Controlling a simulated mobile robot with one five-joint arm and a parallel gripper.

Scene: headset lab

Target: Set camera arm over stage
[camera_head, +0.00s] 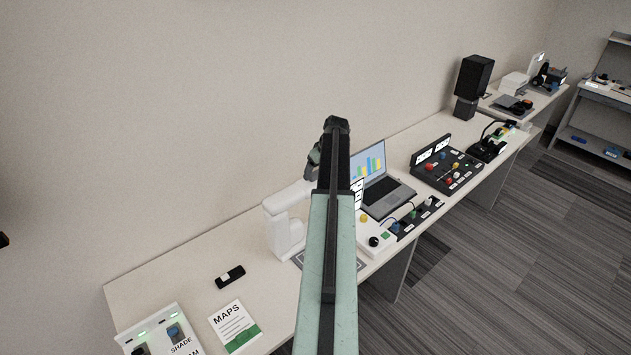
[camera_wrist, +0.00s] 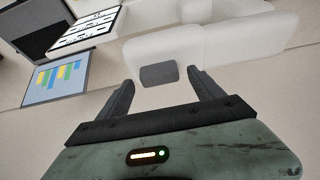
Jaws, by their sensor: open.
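The white camera arm (camera_head: 284,224) stands on the long bench, with its upper part reaching right toward my gripper. In the wrist view its white body (camera_wrist: 215,38) fills the upper middle, and a grey pad (camera_wrist: 158,75) on its end lies between my fingertips. My gripper (camera_wrist: 160,80) is open, with one finger on each side of the pad; I cannot tell whether either touches. In the head view my gripper (camera_head: 318,160) is partly hidden by my own arm. A dark-edged flat plate, possibly the stage (camera_head: 355,263), shows only in part beside the camera arm's base.
A laptop (camera_head: 378,185) stands just right of my arm, with a control box (camera_head: 374,236) and a knob panel (camera_head: 445,167) nearby. A black speaker (camera_head: 472,85) stands farther back. A MAPS sheet (camera_head: 234,326) and a black-and-white device (camera_head: 230,276) lie at the left.

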